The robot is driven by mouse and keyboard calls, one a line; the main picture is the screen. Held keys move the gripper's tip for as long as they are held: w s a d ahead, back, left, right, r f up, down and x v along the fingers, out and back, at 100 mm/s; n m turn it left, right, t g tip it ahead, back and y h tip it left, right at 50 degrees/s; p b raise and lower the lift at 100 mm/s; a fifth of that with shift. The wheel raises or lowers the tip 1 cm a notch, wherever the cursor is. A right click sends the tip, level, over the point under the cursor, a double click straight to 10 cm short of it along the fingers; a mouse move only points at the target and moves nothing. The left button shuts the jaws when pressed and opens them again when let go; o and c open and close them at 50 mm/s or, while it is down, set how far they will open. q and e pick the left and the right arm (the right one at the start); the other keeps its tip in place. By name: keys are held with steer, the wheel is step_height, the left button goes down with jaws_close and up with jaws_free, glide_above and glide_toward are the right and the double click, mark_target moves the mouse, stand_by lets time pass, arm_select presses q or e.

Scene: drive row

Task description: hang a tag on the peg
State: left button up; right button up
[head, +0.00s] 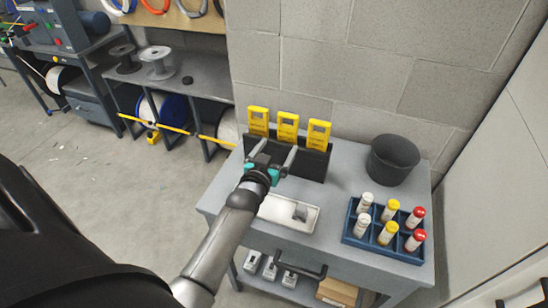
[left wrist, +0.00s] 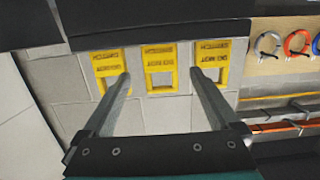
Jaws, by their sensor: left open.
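Three yellow tags, a left one (head: 258,121), a middle one (head: 288,127) and a right one (head: 319,134), stand upright in a black holder (head: 313,165) on the grey cart. Each tag has a window and dark print. My left gripper (head: 277,151) is open and empty in front of the holder, its fingers pointing at the tags. In the left wrist view the picture is upside down; the middle tag (left wrist: 160,68) appears between the open fingers (left wrist: 160,75), with a tag on either side. I cannot make out the peg. My right gripper is not in view.
The cart top (head: 345,185) also bears a white tray (head: 275,216) with a small grey piece, a blue crate (head: 375,246) of several capped bottles, and a dark bin (head: 393,160). A block wall stands behind. Coiled cables hang on a board at upper left; open floor lies left.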

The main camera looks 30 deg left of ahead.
mark_target(286, 133)
arm_select(q)
steer(key=b+x, duration=0.4)
steer(key=x, duration=0.3)
steer(key=shift+d+f, duration=0.1)
steer(key=shift+f, duration=0.1)
steer(key=shift+w+b, duration=0.45)
steer(key=shift+w, duration=0.1)
steer(key=shift+c, duration=0.2)
steer(key=c, duration=1.1)
steer(key=shift+c, duration=0.2)
steer(key=shift+r, duration=0.15)
steer(key=shift+r+p, duration=2.2)
steer(key=shift+p, duration=0.2)
